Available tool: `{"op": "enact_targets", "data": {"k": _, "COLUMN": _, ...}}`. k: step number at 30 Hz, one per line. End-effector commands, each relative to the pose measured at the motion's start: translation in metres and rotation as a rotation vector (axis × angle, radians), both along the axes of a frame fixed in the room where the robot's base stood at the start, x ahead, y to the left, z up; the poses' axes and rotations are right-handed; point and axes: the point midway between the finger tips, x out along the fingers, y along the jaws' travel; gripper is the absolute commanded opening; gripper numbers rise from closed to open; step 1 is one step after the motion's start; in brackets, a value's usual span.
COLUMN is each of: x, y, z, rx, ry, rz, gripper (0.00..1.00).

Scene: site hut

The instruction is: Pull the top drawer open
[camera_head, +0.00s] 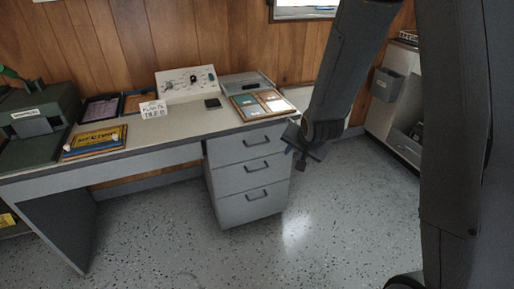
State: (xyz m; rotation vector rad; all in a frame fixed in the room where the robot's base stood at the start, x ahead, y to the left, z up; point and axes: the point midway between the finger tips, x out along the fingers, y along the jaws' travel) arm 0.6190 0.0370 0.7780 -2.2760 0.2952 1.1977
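A grey desk pedestal holds three stacked drawers, all of which look shut. The top drawer (235,146) sits just under the desk top and has a dark bar handle (257,142). The middle drawer (240,172) and the bottom drawer (246,202) have the same kind of handle. My gripper (299,160) is at the end of my dark arm, to the right of the top drawer in the picture. It looks clear of the handle. My arm hides part of it, and its fingers are too small and dark to tell open from shut.
The desk top (185,125) bears a white control panel (187,84), a framed board (263,103), a small sign (153,109) and a yellow book (95,140). A green machine (40,122) stands at left. The speckled floor (180,245) before the drawers is clear. A grey cabinet (392,130) stands at right.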

Motion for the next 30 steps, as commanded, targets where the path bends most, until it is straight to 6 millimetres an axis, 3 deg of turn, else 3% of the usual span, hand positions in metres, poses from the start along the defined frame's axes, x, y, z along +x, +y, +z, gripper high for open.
{"op": "enact_targets", "data": {"k": 1, "x": 0.018, "y": 0.007, "z": -0.016, "rx": 0.046, "ry": -0.045, "rz": -0.034, "gripper": 0.28}}
{"op": "enact_targets", "data": {"k": 6, "x": 0.072, "y": 0.033, "z": -0.047, "rx": 0.261, "ry": -0.229, "rz": -0.153, "gripper": 0.28}}
{"op": "enact_targets", "data": {"k": 11, "x": 0.105, "y": 0.058, "z": -0.072, "rx": 0.504, "ry": -0.371, "rz": -0.236, "gripper": 0.28}}
{"op": "enact_targets", "data": {"k": 19, "x": 0.119, "y": 0.085, "z": -0.092, "rx": 0.827, "ry": -0.495, "rz": -0.297, "gripper": 0.28}}
{"op": "enact_targets", "data": {"k": 25, "x": 0.125, "y": 0.09, "z": -0.094, "rx": 0.886, "ry": -0.514, "rz": -0.303, "gripper": 0.28}}
{"op": "enact_targets", "data": {"k": 30, "x": 0.146, "y": 0.097, "z": -0.098, "rx": 0.885, "ry": -0.514, "rz": -0.302, "gripper": 0.28}}
